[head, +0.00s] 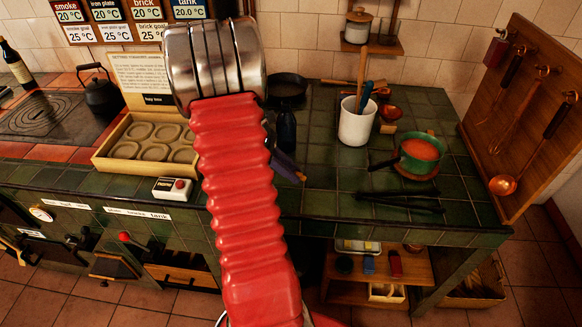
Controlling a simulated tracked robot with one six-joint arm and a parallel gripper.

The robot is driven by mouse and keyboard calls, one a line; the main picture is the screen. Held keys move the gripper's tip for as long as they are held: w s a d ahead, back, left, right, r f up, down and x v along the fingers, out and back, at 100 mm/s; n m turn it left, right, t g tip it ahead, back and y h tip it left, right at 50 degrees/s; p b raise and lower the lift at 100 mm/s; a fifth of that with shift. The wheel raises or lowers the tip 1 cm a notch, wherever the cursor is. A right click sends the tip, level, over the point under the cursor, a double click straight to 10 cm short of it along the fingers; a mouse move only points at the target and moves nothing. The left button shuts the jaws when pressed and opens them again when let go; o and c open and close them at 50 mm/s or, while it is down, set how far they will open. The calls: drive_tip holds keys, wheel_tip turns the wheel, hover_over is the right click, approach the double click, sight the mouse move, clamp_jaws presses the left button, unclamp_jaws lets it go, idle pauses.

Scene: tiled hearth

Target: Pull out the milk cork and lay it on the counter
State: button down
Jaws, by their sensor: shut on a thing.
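My red ribbed arm with its silver joint rises through the middle of the head view.
A white crock (356,122) with utensils, a green pot (418,152) of orange contents and black tongs (400,202) stand on the right. Counter between arm and tongs is mostly clear.

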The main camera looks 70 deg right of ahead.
drive_tip(key=shift+f, duration=1.3)
drive_tip(key=c, duration=1.5)
unclamp_jaws()
drive_tip(key=v, duration=1.3)
drive_tip(key=shift+w+r, duration=0.25)
